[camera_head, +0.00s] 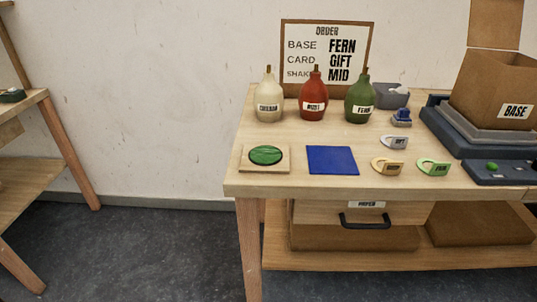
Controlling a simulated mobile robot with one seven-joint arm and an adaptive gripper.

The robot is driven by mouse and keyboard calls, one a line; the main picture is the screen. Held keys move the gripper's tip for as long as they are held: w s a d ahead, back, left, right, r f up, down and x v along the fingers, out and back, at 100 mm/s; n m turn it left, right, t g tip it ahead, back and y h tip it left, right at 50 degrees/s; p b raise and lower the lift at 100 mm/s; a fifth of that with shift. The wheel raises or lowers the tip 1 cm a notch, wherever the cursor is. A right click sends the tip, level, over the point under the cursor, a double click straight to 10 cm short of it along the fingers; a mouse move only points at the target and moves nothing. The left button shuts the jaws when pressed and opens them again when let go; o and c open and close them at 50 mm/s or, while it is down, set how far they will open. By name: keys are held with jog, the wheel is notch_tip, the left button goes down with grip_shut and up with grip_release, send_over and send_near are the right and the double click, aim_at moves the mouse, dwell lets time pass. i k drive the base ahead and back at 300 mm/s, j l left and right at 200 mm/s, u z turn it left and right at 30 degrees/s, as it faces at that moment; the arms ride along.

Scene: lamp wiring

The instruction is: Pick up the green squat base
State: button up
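The green squat base (360,99) stands upright on the wooden table, at the right end of a row of three. It has a rounded body, a narrow neck with a brown tip, and a white label that appears to read FERN. A red base (313,97) stands just left of it, and a cream base (268,98) stands further left. My gripper is not in view.
The order board (326,54) stands behind the bases. A grey bin (391,96) sits close behind the green base on the right. Small tags, a blue mat (332,160) and a green disc (265,155) lie in front. A cardboard box (497,85) stands at right.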

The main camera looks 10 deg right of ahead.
aim_at(359, 103)
jog(key=i, duration=0.15)
jog(key=i+z, duration=0.3)
jog(key=i+j+z, duration=0.1)
jog(key=z, duration=0.2)
jog(key=i+z, duration=0.1)
jog(key=z, duration=1.4)
